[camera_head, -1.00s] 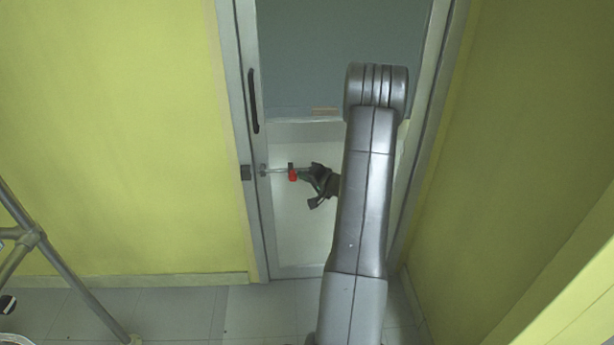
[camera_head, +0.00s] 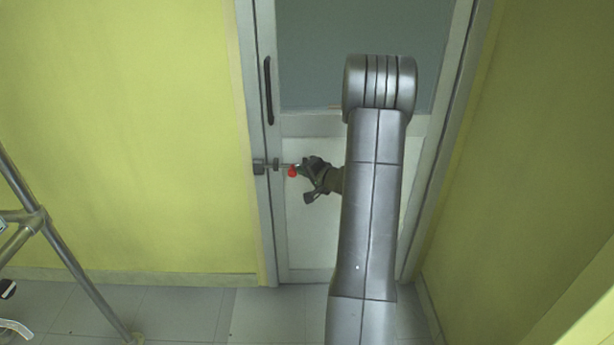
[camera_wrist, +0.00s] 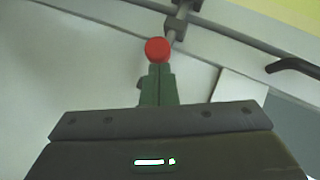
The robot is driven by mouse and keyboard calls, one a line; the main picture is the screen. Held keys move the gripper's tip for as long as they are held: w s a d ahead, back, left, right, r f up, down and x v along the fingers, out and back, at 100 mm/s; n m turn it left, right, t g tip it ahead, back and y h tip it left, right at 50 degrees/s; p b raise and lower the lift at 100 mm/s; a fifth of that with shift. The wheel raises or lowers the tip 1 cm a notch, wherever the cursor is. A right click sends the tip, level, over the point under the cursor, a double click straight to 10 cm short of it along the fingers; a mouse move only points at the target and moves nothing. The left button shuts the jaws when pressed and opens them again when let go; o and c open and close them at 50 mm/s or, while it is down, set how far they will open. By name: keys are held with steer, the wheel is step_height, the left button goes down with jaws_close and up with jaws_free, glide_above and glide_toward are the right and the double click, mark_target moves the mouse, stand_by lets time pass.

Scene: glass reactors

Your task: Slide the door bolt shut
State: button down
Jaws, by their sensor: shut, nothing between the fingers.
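The door bolt is a thin metal rod (camera_head: 284,165) lying level across the left side of the door (camera_head: 310,215), with a red knob (camera_head: 292,172). A dark keeper (camera_head: 258,166) sits on the frame to its left, with a dark guide (camera_head: 276,164) between. My gripper (camera_head: 302,171) is shut and empty, its fingertips right at the knob. In the wrist view the green fingers (camera_wrist: 158,84) point at the red knob (camera_wrist: 158,49) and seem to touch it. The rod (camera_wrist: 181,12) runs through dark guides beyond it. Whether the rod's tip is inside the keeper cannot be told.
A black vertical handle (camera_head: 268,90) is on the door above the bolt; it also shows in the wrist view (camera_wrist: 292,66). Yellow walls (camera_head: 120,120) stand on both sides. A metal tube frame (camera_head: 60,250) stands at the lower left. Some tiled floor (camera_head: 265,315) is clear.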

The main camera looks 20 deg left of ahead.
steer(key=shift+a+r, duration=0.1)
steer(key=shift+d+r, duration=0.1)
steer(key=shift+d, duration=0.1)
steer(key=w+d+v, duration=0.1)
steer(key=w+v, duration=0.1)
steer(key=v, duration=1)
steer(key=shift+d+r, duration=0.4)
steer(key=shift+d, duration=0.05)
steer(key=s+a+f+p+x, duration=0.1)
steer(key=s+x, duration=0.1)
steer(key=x, duration=1)
steer(key=shift+a, duration=0.3)
